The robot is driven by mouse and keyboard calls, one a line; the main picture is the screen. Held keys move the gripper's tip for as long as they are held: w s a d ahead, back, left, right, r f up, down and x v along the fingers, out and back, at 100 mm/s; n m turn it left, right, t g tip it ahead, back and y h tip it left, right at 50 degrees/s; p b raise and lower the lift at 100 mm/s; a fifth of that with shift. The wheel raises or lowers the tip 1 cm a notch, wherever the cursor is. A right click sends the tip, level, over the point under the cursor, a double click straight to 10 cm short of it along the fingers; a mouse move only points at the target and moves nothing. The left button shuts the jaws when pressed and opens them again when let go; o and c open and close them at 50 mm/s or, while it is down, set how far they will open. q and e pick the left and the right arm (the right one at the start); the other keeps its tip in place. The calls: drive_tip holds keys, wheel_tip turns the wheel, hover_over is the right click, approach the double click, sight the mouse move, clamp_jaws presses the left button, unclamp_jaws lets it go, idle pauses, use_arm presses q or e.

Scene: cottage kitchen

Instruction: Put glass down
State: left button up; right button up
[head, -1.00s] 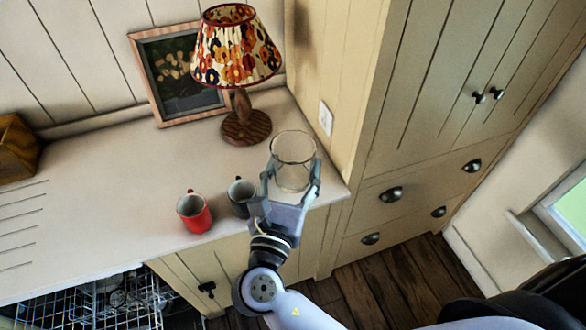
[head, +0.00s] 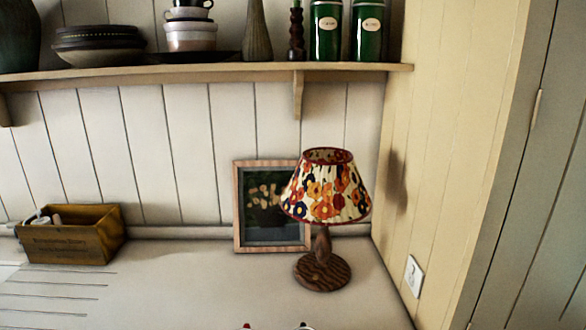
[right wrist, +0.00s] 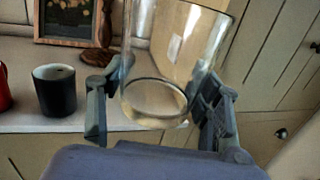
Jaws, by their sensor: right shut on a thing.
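A clear drinking glass (right wrist: 172,50) stands nearly upright between the fingers of my right gripper (right wrist: 158,92) in the right wrist view. The fingers are closed on its two sides. Its round base shows between them, and the counter (right wrist: 70,124) lies behind. I cannot tell whether the base touches the counter. The head view shows neither the glass nor either gripper. My left gripper is out of view.
A dark mug (right wrist: 58,92) and a red mug (right wrist: 4,88) stand left of the glass. The counter (head: 210,285) also holds a lamp (head: 325,195), a picture frame (head: 240,210) and a wooden box (head: 70,238). A shelf (head: 215,72) runs above.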

use_arm(q)
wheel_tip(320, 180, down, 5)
drive_tip(key=b, duration=0.3)
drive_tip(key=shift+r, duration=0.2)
use_arm(e)
drive_tip(key=s+f+y, duration=0.1)
drive_tip(key=f+n+y, duration=0.1)
drive_tip(key=f, duration=0.1)
drive_tip(key=s+f+n+y, duration=0.1)
drive_tip(key=y, duration=0.1)
drive_tip(key=shift+s+f, duration=0.3)
drive_tip(key=shift+s, duration=0.05)
drive_tip(key=shift+r+n, duration=0.1)
drive_tip(key=shift+n, duration=0.2)
